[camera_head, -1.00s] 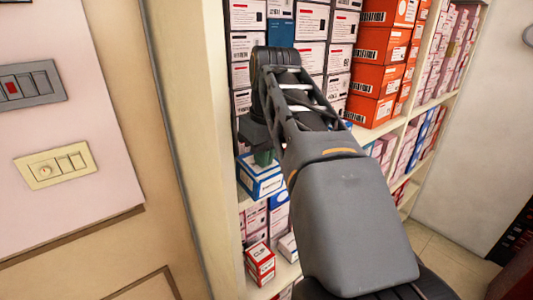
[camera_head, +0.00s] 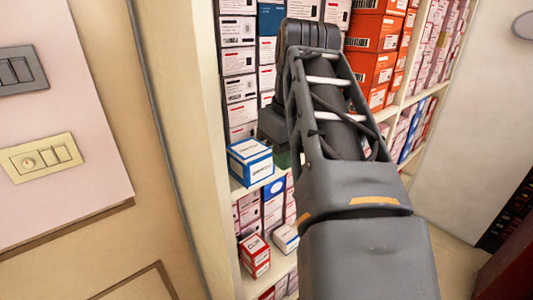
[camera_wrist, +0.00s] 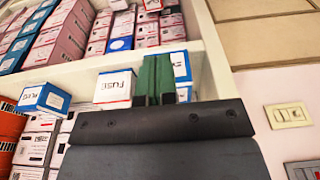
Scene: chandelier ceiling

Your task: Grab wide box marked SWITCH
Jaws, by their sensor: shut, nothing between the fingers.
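A blue-and-white box (camera_head: 250,162) sits at the left front of the middle shelf in the head view. Dark lettering shows on it, too small to read surely as SWITCH. In the wrist view, part of a blue-and-white box (camera_wrist: 180,63) shows just right of the green fingers, its label mostly hidden. My gripper (camera_head: 283,159) is close to the right side of the box in the head view, partly hidden by my arm. In the wrist view my gripper (camera_wrist: 160,74) has its green fingers together, holding nothing. I cannot tell whether it touches the box.
Two boxes marked FUSE, one nearer (camera_wrist: 115,86) and one farther left (camera_wrist: 45,98), stand on the shelf. Stacked orange boxes (camera_head: 373,68) are to the right. A red-and-white box (camera_head: 255,255) is on the shelf below. The shelf's side panel (camera_head: 180,130) bounds the left.

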